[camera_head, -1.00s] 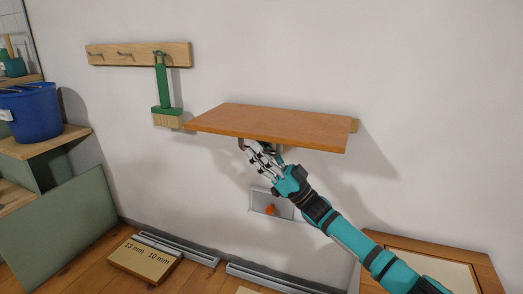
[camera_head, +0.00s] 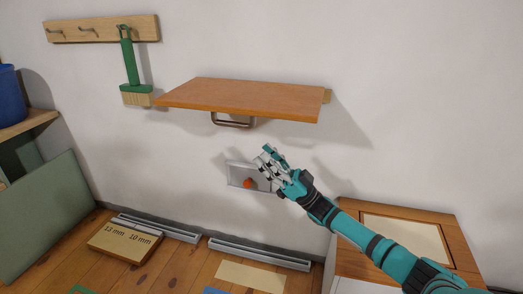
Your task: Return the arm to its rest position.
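My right arm comes in from the lower right. Its gripper (camera_head: 262,162) is in front of the white wall, below the wooden flap shelf (camera_head: 245,97) and clear of it. The gripper's fingers look spread, with nothing between them. The shelf board sticks out level from the wall, and a metal handle (camera_head: 233,122) hangs under its front edge, apart from the gripper. My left gripper is not in view.
A grey wall plate with an orange knob (camera_head: 248,183) is just behind the gripper. A wooden cabinet (camera_head: 400,225) stands under my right forearm. A green brush (camera_head: 131,70) hangs from the hook rail (camera_head: 100,29).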

